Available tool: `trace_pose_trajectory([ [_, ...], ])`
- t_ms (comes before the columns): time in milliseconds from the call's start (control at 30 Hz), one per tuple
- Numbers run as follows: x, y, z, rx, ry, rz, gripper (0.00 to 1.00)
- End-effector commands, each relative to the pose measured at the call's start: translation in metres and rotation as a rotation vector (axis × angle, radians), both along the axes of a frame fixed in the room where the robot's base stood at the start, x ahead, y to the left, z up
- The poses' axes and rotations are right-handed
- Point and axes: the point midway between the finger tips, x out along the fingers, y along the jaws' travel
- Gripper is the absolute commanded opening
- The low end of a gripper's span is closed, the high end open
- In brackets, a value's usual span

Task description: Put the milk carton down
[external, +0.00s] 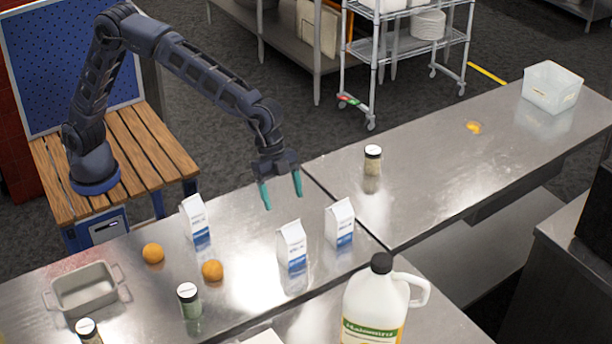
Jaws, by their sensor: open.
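Three white and blue milk cartons stand upright on the steel counter. One carton (292,246) is in the middle, a second carton (340,223) is just to its right, and a third carton (195,219) is farther left. My gripper (282,195) points down with its teal fingers spread apart. It is open and empty, above the counter and behind the middle and right cartons, apart from them in the picture. Which carton the task means cannot be told.
Oranges (212,270), a grey baking dish (80,291) and spice jars (189,300) stand at the left. A large white jug (376,303) stands in front. A seasoning jar (372,161) and a clear bin (552,87) are on the right counter, which has free room.

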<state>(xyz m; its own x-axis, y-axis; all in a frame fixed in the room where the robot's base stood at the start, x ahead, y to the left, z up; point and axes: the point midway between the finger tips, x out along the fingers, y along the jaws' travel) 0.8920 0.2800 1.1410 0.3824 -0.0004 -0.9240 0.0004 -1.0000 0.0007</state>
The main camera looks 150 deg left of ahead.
Motion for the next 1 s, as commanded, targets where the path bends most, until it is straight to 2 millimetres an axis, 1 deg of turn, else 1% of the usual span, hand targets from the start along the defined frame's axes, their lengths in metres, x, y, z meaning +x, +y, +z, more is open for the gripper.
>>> trace_pose_trajectory([
  [233,-0.002,-0.001,0.005,0.0,-0.001,0.0,0.76],
  [367,-0.01,-0.016,0.018,0.0,-0.003,-0.003,0.76],
  [467,-0.025,-0.041,0.038,-0.004,-0.004,-0.005,0.76],
  [600,-0.056,-0.085,0.069,-0.011,-0.003,-0.007,0.76],
  [667,-0.071,-0.103,0.081,-0.013,-0.003,-0.007,0.76],
  [800,-0.108,-0.144,0.105,-0.018,-0.002,-0.009,0.76],
  [867,-0.125,-0.162,0.114,-0.021,-0.001,-0.01,0.76],
  [1000,-0.167,-0.199,0.13,-0.024,0.001,-0.011,0.76],
])
